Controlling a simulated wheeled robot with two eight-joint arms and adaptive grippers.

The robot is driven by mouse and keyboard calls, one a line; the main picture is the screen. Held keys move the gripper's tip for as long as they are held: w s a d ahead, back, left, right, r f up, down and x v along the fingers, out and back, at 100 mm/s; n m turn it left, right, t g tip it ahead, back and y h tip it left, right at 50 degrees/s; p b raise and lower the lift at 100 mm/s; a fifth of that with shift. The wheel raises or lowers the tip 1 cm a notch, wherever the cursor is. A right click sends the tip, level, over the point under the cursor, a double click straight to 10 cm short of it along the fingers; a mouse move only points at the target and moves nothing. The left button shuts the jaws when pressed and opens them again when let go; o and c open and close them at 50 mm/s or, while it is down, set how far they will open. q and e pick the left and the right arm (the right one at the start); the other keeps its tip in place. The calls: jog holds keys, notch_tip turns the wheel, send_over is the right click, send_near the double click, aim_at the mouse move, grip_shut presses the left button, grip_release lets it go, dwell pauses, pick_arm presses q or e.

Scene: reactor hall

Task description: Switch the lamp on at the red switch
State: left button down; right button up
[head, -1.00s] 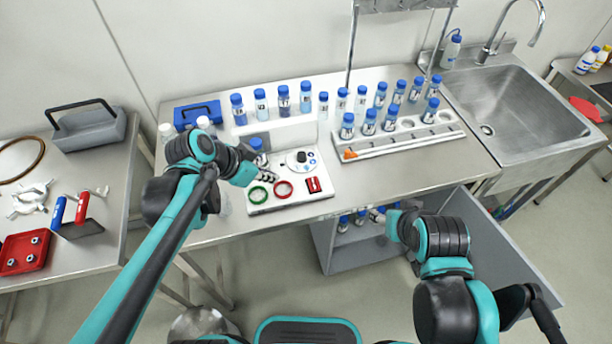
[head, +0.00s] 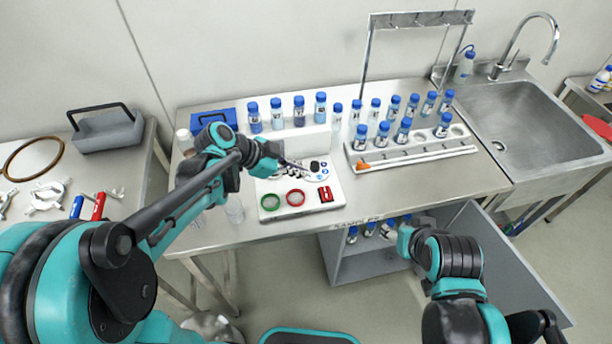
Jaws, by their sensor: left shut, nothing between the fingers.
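The red switch (head: 326,195) sits on the right front part of a white panel (head: 312,207) on the steel bench. A green ring (head: 270,202) and a red ring (head: 295,198) lie to its left on the panel. A round white dial with a black knob (head: 315,167) is behind it. My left gripper (head: 296,165) is shut and empty over the back of the panel, behind and left of the red switch, partly covering the dial. I cannot tell whether it touches. My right gripper (head: 396,233) is by the open cabinet, its fingers unclear. I cannot make out a lamp.
Blue-capped vials stand behind the panel and in a white rack (head: 415,155) to its right. A blue case (head: 213,116) is at the back left. A sink (head: 525,125) is at right.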

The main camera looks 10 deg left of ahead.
pick_arm(q)
jog(key=b, duration=0.3)
send_over(325, 188)
jog(key=s+a, duration=0.1)
jog(key=s, duration=0.1)
jog(key=f, duration=0.6)
jog(key=shift+w+a+f, duration=0.15)
jog(key=shift+w+f, duration=0.05)
jog(key=shift+f, duration=0.1)
jog(key=shift+w+a+f+b, duration=0.1)
jog(key=shift+f+b, duration=0.15)
jog(key=shift+f, duration=0.35)
jog(key=shift+w+a+f+b, duration=0.1)
jog(key=shift+f+b, duration=0.1)
jog(key=shift+f, duration=0.4)
jog(key=shift+w+f, duration=0.1)
jog(key=shift+f, duration=0.4)
jog(key=shift+w+a+f+n+g+b, duration=0.2)
jog(key=shift+f+n+g+b, duration=0.1)
jog(key=shift+f+g+b, duration=0.15)
jog(key=shift+d+r, duration=0.1)
jog(key=shift+s, duration=0.25)
